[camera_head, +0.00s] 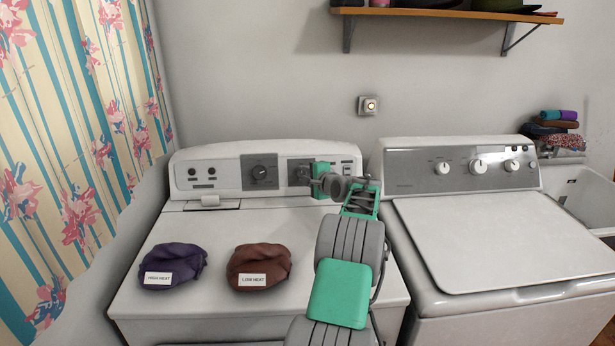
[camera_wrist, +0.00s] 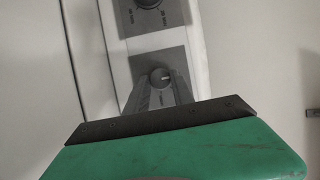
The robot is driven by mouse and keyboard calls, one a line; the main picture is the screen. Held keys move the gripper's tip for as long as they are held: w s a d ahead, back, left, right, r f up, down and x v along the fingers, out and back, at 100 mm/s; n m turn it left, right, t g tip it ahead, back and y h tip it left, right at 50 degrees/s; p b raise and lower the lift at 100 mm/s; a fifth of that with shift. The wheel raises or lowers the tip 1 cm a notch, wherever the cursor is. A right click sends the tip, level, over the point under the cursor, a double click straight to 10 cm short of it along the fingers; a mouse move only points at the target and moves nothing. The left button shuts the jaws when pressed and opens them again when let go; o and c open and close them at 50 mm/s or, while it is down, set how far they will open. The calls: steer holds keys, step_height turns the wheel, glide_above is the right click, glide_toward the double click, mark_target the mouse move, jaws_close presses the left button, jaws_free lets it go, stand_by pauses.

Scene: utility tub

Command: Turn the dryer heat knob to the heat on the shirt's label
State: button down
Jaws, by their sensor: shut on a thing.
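Two folded shirts lie on the dryer top (camera_head: 190,228): a purple shirt (camera_head: 182,258) labelled HIGH HEAT and a brown shirt (camera_head: 268,258) labelled LOW HEAT. My gripper (camera_head: 313,180) is at the right part of the dryer's control panel (camera_head: 222,172) and hides the knob there in the head view. In the wrist view, my gripper (camera_wrist: 161,88) is shut on a small dark round knob (camera_wrist: 162,75) on a grey plate. A light mark shows on the knob's face. The markings around it are too small or hidden to read.
A larger black knob (camera_head: 263,173) sits on the panel left of my gripper and shows in the wrist view (camera_wrist: 147,3). A washer (camera_head: 480,245) stands close on the right. A wall shelf (camera_head: 440,14) hangs above. A curtain (camera_head: 70,130) is at left.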

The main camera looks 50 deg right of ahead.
steer(key=shift+d+r, duration=0.1)
steer(key=shift+r, duration=0.2)
steer(key=c, duration=1.5)
jaws_free()
steer(key=o, duration=0.4)
steer(key=shift+f, duration=0.2)
steer(key=b+v, duration=0.1)
steer(key=v, duration=0.6)
steer(key=shift+s+r, duration=0.1)
steer(key=shift+s, duration=0.3)
